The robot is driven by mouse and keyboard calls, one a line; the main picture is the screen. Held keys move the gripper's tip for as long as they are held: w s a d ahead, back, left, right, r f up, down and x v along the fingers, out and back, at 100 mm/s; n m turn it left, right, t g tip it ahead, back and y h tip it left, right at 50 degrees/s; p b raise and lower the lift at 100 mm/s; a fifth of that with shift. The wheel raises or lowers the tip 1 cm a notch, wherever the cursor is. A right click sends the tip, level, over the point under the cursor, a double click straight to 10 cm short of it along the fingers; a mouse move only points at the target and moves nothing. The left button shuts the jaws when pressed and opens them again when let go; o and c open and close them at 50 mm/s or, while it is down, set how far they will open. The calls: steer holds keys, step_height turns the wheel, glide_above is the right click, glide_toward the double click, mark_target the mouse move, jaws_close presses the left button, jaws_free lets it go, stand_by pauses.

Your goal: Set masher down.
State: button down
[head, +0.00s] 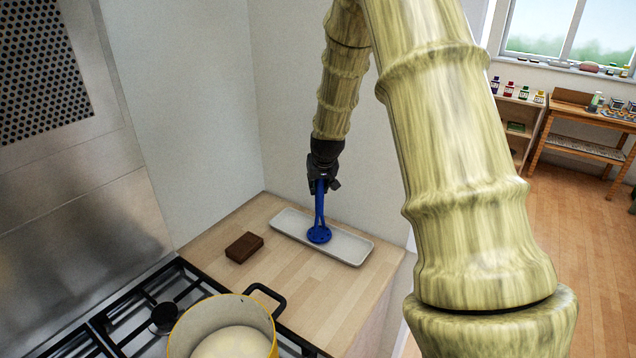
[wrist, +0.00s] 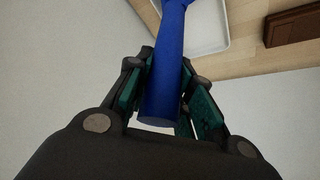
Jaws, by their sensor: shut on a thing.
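The blue masher (head: 319,234) hangs upright from my gripper (head: 321,180), with its round holed head down. In the head view the head overlaps the white tray (head: 349,257); I cannot tell whether it touches the tray or is just above it. In the wrist view my gripper (wrist: 165,95) is shut around the blue handle (wrist: 164,90), with the green finger pads on both sides. The white tray also shows in the wrist view (wrist: 222,44), beyond the handle at the top.
A dark brown block (head: 244,247) lies on the wooden counter (head: 287,290), left of the tray. A yellow pot (head: 225,318) with pale contents stands on the black-grated hob in front. Walls rise close behind the tray. The counter's right edge is near the tray's right end.

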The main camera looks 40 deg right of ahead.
steer(key=c, duration=1.3)
jaws_free()
steer(key=shift+f, duration=0.15)
steer(key=shift+o, duration=0.2)
steer(key=shift+r, duration=0.3)
steer(key=b+v, duration=0.3)
steer(key=v, duration=0.9)
steer(key=shift+b, duration=0.3)
steer(key=shift+f, duration=0.1)
